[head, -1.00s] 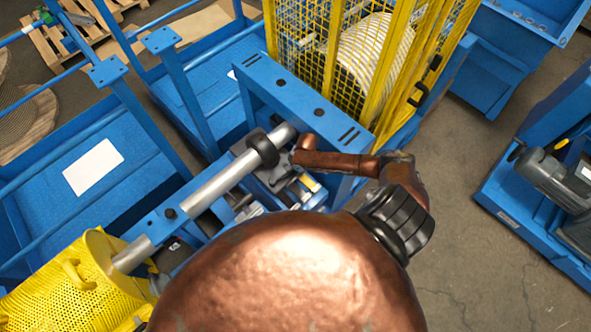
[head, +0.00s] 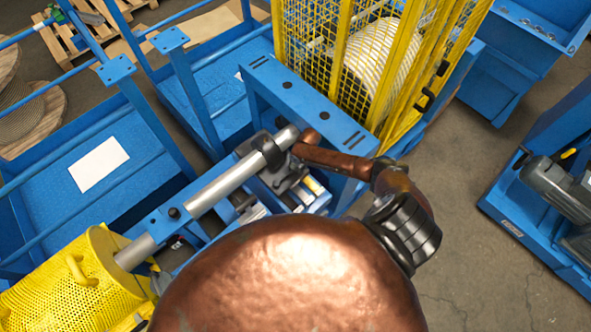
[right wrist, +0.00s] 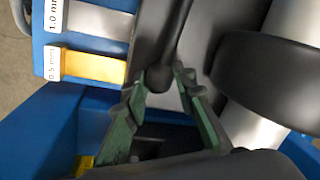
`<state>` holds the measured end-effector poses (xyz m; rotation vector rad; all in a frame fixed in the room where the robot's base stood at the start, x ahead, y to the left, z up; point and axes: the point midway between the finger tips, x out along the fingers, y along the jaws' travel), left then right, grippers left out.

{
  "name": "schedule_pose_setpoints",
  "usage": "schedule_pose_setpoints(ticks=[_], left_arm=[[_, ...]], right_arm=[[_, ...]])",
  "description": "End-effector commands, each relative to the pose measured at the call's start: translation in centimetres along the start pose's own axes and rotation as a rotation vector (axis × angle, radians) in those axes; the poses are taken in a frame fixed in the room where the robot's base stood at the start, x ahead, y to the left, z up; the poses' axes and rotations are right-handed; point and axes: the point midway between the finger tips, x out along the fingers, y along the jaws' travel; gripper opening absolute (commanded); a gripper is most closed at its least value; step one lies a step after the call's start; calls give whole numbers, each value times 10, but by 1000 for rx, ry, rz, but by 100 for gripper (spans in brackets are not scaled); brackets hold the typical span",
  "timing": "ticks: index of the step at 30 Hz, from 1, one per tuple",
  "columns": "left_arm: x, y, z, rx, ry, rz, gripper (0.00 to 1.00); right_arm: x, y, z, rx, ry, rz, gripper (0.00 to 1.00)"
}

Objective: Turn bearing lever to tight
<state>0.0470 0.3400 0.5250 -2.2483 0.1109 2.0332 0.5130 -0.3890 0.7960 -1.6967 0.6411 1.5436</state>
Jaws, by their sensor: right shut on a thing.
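The bearing lever (right wrist: 158,72) shows in the right wrist view as a dark rod with a rounded end. My right gripper (right wrist: 161,78) has its green fingers closed on both sides of that end. In the head view my copper right arm reaches to the bearing area from the right. There the fingers and the lever cannot be made out. A dark grey bearing block (head: 284,180) sits beside the steel shaft (head: 225,187). A black collar (head: 267,152) is around the shaft. My left gripper is not in view.
A yellow mesh guard (head: 345,65) stands behind the blue frame (head: 315,110). A yellow perforated cover (head: 75,275) is at the lower left. In the right wrist view, a blue holder (right wrist: 60,20) carries strips labelled 1.0 mm and 0.5 mm.

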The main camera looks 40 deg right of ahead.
Motion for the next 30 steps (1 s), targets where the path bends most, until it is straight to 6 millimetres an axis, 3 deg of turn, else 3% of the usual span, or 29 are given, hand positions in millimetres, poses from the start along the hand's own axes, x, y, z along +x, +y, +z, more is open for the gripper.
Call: schedule_pose_setpoints(ticks=[5,15,16,23,30], left_arm=[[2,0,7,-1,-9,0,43],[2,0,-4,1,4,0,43],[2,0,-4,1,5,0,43],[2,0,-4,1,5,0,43],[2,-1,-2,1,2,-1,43]], right_arm=[[1,-4,-3,-49,-11,-2,0],[1,-6,-4,-63,-13,-3,0],[1,-6,-4,-64,-13,-3,26],[1,-6,-4,-62,-13,-3,42],[1,-6,-4,-62,-13,-2,43]])
